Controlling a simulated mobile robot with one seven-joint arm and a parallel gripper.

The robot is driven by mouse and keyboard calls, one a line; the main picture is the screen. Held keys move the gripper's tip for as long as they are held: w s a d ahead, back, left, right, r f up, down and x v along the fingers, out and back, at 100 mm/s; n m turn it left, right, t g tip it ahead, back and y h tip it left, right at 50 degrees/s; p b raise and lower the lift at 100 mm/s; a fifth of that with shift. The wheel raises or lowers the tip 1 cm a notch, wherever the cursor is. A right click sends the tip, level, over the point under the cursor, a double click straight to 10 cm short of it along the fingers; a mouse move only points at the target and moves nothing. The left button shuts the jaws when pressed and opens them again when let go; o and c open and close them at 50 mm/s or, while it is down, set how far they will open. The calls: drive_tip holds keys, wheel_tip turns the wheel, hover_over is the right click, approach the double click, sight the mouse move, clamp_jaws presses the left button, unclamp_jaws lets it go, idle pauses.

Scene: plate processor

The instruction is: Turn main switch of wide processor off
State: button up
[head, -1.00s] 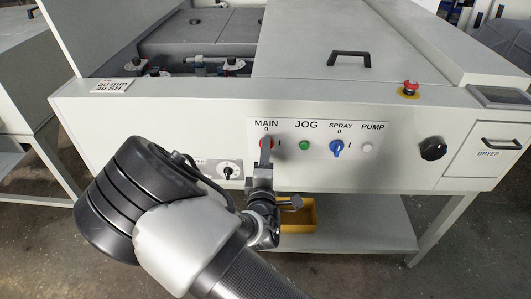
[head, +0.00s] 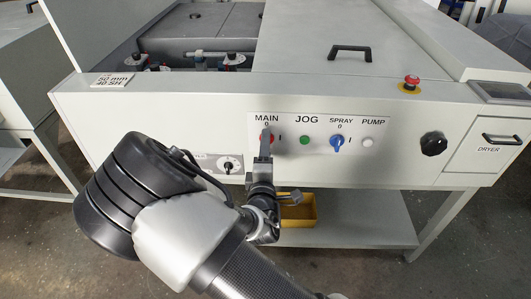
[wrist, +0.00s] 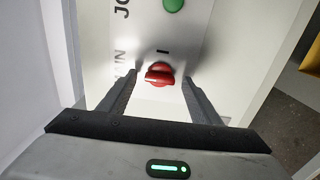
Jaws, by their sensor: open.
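The MAIN switch is a red rotary knob (wrist: 159,74) on the white control panel; it also shows in the head view (head: 272,139), partly hidden behind my gripper. In the wrist view its raised handle lies roughly sideways, with the black "I" mark above it. Which mark it points to is hard to tell. My gripper (wrist: 159,79) is open, with one finger on each side of the knob. In the head view my gripper (head: 265,138) is in front of the panel under the MAIN label. Whether the fingers touch the knob cannot be told.
Right of MAIN are the green JOG button (head: 305,140), blue SPRAY switch (head: 337,141) and pale PUMP button (head: 368,142). A black knob (head: 433,144) and red emergency button (head: 411,80) are further right. A yellow bin (head: 299,212) is on the shelf below.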

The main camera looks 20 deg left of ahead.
drive_tip(key=v, duration=1.7)
drive_tip(key=shift+s+p, duration=0.25)
drive_tip(key=shift+p, duration=0.05)
drive_tip(key=shift+a, duration=0.1)
